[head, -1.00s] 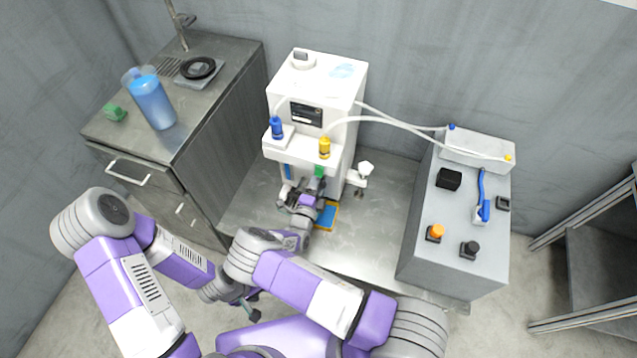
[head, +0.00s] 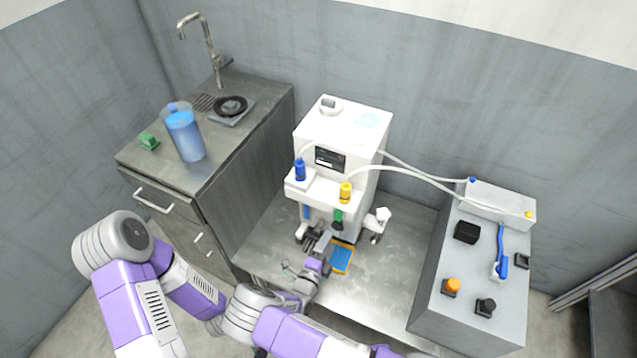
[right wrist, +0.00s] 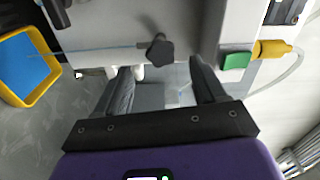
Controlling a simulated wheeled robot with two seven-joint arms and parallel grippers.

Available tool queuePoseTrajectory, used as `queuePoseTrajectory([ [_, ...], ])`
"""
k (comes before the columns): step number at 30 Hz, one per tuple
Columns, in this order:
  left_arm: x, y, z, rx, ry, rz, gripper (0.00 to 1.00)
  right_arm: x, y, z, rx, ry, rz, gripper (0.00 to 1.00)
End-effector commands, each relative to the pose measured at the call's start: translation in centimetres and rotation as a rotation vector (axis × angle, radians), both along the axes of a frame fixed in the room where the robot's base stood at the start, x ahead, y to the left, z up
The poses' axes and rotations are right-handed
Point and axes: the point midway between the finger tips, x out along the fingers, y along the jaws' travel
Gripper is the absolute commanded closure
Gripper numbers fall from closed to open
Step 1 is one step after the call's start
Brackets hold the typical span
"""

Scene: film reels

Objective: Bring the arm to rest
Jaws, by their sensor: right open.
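My right gripper (head: 316,238) is at the lower front of the white machine (head: 345,130), just left of the blue and yellow tray (head: 343,257). In the right wrist view the right gripper (right wrist: 161,64) has its two dark fingers spread apart, with nothing held between them. A grey face of the machine with a dark knob (right wrist: 157,51) lies just beyond the fingertips. My left arm comes in at the lower left of the head view. Only a small dark bit of what may be the left gripper (head: 260,352) shows at the bottom edge.
A grey cabinet (head: 470,290) with an orange knob and a blue-handled tool stands right of the machine. White tubes (head: 430,178) run across to it. The sink counter (head: 150,165) with a blue jug (head: 185,135) is at left. The metal bench (head: 385,285) is bare right of the tray.

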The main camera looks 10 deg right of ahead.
Motion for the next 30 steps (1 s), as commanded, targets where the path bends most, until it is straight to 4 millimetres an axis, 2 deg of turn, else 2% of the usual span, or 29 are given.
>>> queuePoseTrajectory([
  [6, 0.0, 0.0, 0.0, 0.0, 0.0, 0.0, 0.57, -0.2, -0.4, -0.1, 0.014, 0.004, -0.017, 0.3],
  [8, 0.0, 0.0, 0.1, 0.0, 0.0, 0.0, 0.57, -0.8, -1.5, -0.5, 0.053, 0.013, -0.066, 0.3],
  [10, 0.0, 0.0, 0.3, 0.0, 0.0, 0.0, 0.57, -2.2, -3.7, -1.4, 0.143, 0.024, -0.171, 0.3],
  [11, 0.0, 0.0, 0.5, 0.0, 0.0, 0.0, 0.57, -3.3, -4.8, -1.9, 0.196, 0.03, -0.235, 0.3],
  [14, 0.0, 0.0, 1.0, 0.0, 0.0, 0.0, 0.57, -8.3, -8.8, -4.1, 0.43, 0.022, -0.533, 0.3],
  [15, 0.0, 0.0, 1.2, 0.0, 0.0, 0.0, 0.57, -11.0, -10.0, -5.1, 0.54, 0.002, -0.682, 0.3],
  [17, 0.0, 0.0, 1.5, 0.0, 0.0, 0.0, 0.57, -15.4, -10.8, -6.4, 0.706, -0.05, -0.926, 0.3],
  [18, 0.0, 0.0, 1.8, 0.0, 0.0, 0.0, 0.57, -18.4, -10.7, -7.1, 0.815, -0.103, -1.105, 0.3],
  [20, 0.0, 0.0, 2.2, 0.0, 0.0, 0.0, 0.57, -22.6, -9.4, -7.7, 0.975, -0.223, -1.4, 0.3],
  [21, 0.0, 0.0, 2.5, 0.0, 0.0, 0.0, 0.57, -24.9, -7.9, -7.7, 1.068, -0.322, -1.596, 0.3],
  [22, 0.0, 0.0, 2.7, 0.0, 0.0, 0.0, 0.57, -26.2, -6.6, -7.6, 1.127, -0.407, -1.741, 0.3],
  [24, 0.0, 0.0, 3.1, 0.0, 0.0, 0.0, 0.57, -28.1, -3.4, -6.8, 1.228, -0.645, -2.077, 0.3],
  [26, 0.0, 0.0, 3.5, 0.0, 0.0, 0.0, 0.57, -28.3, -0.8, -5.6, 1.273, -0.891, -2.353, 0.3],
  [27, 0.0, 0.0, 3.7, 0.0, 0.0, 0.0, 0.57, -28.0, 0.6, -4.6, 1.275, -1.074, -2.523, 0.3],
  [28, 0.0, 0.0, 3.9, 0.0, 0.0, 0.0, 0.57, -27.4, 1.5, -3.9, -1.241, 1.196, 2.592, 0.3],
  [30, 0.0, 0.0, 4.3, 0.0, 0.0, 0.0, 0.57, -25.6, 2.6, -2.1, -0.96, 1.261, 2.308, 0.3],
])
